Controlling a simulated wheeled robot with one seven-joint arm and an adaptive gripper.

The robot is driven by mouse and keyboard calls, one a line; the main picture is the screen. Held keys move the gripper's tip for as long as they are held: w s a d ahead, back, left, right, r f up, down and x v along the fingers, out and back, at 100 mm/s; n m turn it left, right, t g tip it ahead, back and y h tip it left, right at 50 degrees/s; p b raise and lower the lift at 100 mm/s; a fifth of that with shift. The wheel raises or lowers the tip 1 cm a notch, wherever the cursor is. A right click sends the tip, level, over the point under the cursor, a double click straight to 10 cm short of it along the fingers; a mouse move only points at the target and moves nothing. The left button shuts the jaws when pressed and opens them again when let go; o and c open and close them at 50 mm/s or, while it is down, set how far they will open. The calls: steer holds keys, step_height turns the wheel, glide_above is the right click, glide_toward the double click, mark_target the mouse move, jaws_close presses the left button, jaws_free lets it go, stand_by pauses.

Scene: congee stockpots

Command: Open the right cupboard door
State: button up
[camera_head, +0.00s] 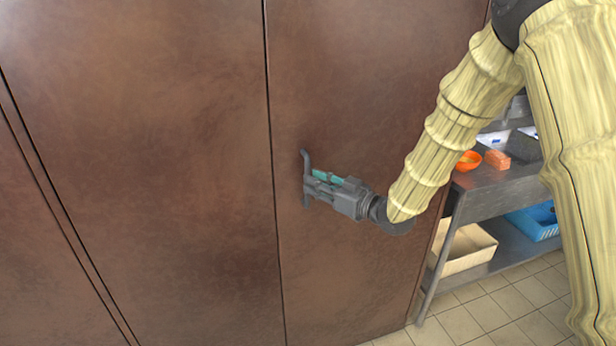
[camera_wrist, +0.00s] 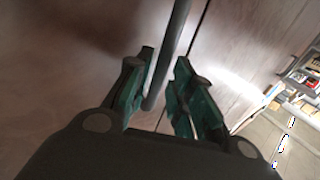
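The right cupboard door (camera_head: 365,80) is a brown panel, flush with the panel beside it along a dark vertical seam. Its grey vertical bar handle (camera_head: 306,160) sits near the door's left edge. My gripper (camera_head: 309,186) is at the handle, reaching in from the right. In the wrist view the handle (camera_wrist: 176,30) passes between the two fingers (camera_wrist: 166,62) of my gripper. The fingers stand apart, with the bar close to the left finger and a gap to the right one. Whether the left finger touches the bar I cannot tell.
The middle brown panel (camera_head: 150,150) is shut beside the door. Tiled floor (camera_head: 490,310) shows at lower right.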

mark_target(308, 203)
steer(key=shift+p+x, duration=0.3)
steer(key=shift+x, duration=1.25)
steer(key=shift+d, duration=0.1)
jaws_close()
